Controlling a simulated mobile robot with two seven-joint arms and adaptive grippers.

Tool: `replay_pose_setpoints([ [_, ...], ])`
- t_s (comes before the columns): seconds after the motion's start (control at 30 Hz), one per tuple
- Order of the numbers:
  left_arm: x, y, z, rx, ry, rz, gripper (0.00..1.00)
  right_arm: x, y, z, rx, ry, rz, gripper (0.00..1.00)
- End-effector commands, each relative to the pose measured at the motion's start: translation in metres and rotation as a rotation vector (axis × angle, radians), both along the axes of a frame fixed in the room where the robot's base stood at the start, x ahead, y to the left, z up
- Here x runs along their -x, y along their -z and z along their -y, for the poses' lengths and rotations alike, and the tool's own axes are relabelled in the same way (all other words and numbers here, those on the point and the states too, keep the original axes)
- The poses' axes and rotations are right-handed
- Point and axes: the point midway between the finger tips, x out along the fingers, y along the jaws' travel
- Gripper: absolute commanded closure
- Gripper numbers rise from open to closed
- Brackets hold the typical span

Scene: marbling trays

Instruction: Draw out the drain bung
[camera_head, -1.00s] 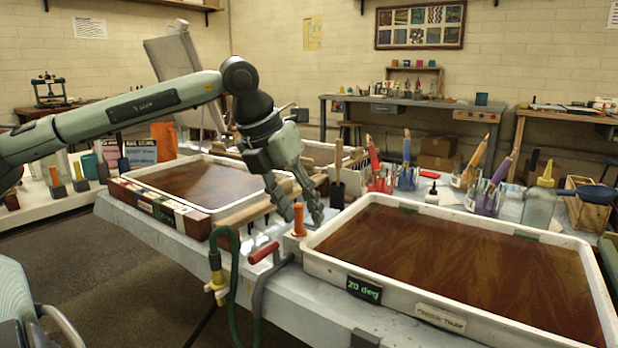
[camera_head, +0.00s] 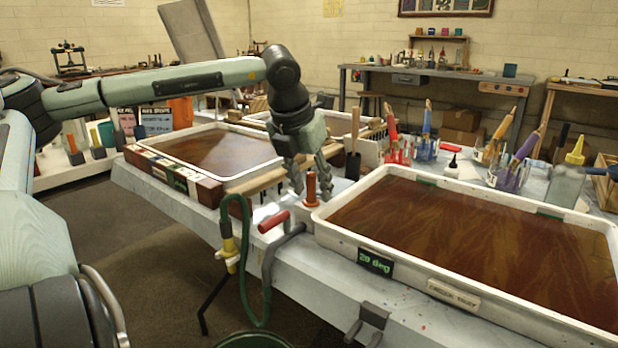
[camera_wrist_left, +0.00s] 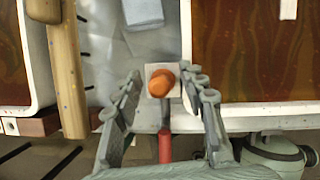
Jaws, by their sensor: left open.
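The orange drain bung (camera_head: 311,188) stands upright on a small pale block between the two trays, beside the rim of the large tray (camera_head: 343,237). In the left wrist view the bung (camera_wrist_left: 161,82) shows end-on as an orange knob on a square plate. My left gripper (camera_head: 311,184) is open and points down, with a finger on each side of the bung. The wrist view shows a gap between each finger (camera_wrist_left: 165,88) and the knob, so nothing is gripped. My right gripper is not in view.
A red-handled clamp (camera_head: 273,222) sits at the table edge in front of the bung. A green hose (camera_head: 243,275) hangs from that edge. A wooden bar (camera_head: 255,182) lies by the other tray. Several marker cups and a squeeze bottle (camera_head: 453,165) stand behind.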

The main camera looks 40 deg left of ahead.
Motion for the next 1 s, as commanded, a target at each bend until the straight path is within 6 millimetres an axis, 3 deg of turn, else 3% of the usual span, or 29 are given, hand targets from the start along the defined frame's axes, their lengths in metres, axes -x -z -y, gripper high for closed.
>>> replay_pose_setpoints([
  [0.17, -0.0001, -0.0001, 0.0, 0.001, 0.0, 0.0, 0.6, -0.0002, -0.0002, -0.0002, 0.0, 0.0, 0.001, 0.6],
  [0.5, 0.0002, -0.0001, 0.0, 0.001, 0.0, 0.0, 1.0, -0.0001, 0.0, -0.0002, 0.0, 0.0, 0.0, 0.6],
  [0.57, 0.0002, -0.0002, 0.0001, 0.001, 0.0, 0.0, 1.0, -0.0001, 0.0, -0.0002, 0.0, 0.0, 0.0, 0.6],
  [0.6, 0.0002, -0.0001, 0.0, 0.001, 0.0, 0.0, 0.86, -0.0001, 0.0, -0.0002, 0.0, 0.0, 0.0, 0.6],
  [0.73, 0.0003, -0.0001, 0.0001, 0.0, 0.0, -0.001, 1.0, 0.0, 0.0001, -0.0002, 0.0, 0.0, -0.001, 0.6],
  [1.0, 0.0003, -0.0001, 0.0001, 0.0, 0.0, -0.001, 1.0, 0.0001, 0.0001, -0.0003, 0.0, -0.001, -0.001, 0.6],
])
